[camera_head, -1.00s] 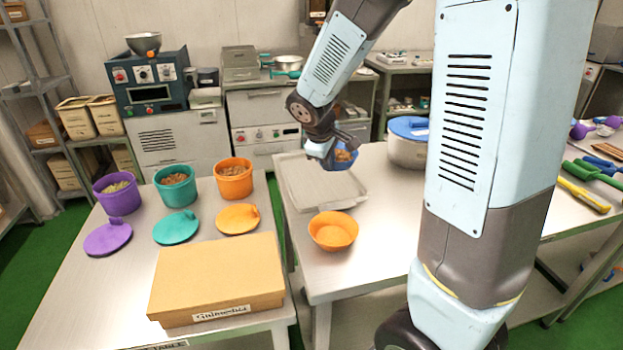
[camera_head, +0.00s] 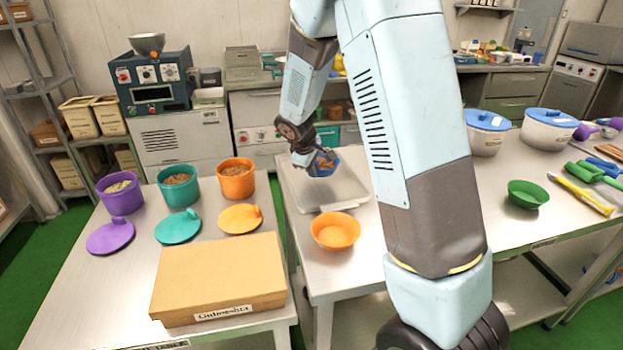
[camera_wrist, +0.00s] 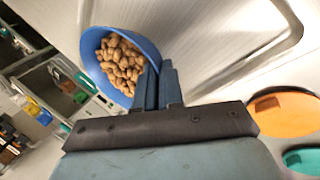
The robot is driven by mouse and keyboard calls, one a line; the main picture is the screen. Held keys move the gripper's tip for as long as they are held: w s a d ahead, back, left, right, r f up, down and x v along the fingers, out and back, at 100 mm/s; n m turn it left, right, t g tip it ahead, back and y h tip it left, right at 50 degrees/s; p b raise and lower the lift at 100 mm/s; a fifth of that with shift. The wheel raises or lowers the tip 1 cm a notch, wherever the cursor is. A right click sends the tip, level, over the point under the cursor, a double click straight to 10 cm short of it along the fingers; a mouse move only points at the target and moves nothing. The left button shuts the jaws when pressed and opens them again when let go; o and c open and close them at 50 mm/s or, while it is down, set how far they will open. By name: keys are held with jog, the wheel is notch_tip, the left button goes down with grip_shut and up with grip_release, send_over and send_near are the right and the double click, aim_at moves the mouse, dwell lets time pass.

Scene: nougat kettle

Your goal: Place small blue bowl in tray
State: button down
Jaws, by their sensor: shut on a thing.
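The small blue bowl (camera_head: 323,163) is full of brown nuts. In the wrist view the blue bowl (camera_wrist: 122,66) hangs at the left of my fingers (camera_wrist: 158,88), tilted in the picture, with the nuts inside. The tray (camera_head: 342,205) is pale grey, shallow and rectangular, and lies on the metal table. Its edge also shows in the wrist view (camera_wrist: 262,52). The gap between bowl and tray is hard to judge.
An orange bowl (camera_head: 335,231) stands just in front of the tray. A cardboard box (camera_head: 220,278) and purple, teal and orange tubs with lids stand on the left table. A green bowl (camera_head: 528,194) and white pots (camera_head: 486,132) stand at the right.

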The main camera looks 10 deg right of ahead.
jog(key=shift+w+f, duration=0.2)
jog(key=shift+f, duration=1.6)
jog(key=c, duration=1.3)
grip_release()
jog(key=shift+o, duration=0.2)
jog(key=shift+r, duration=0.1)
jog(key=s+r+m, duration=0.1)
jog(key=s+r, duration=0.4)
jog(key=r, duration=0.4)
jog(key=s+r+m, duration=0.2)
jog(key=s+r, duration=0.3)
jog(key=r, duration=0.3)
jog(key=s+d+r+m+t+y, duration=0.1)
jog(key=s+r, duration=0.4)
jog(key=s, duration=0.7)
jog(key=s+d+r+m+y, duration=0.2)
jog(key=s+r+m, duration=0.3)
jog(key=s, duration=0.7)
jog(key=shift+s+d+m+t, duration=0.3)
jog(key=shift+d+t, duration=0.1)
jog(key=shift+d, duration=0.15)
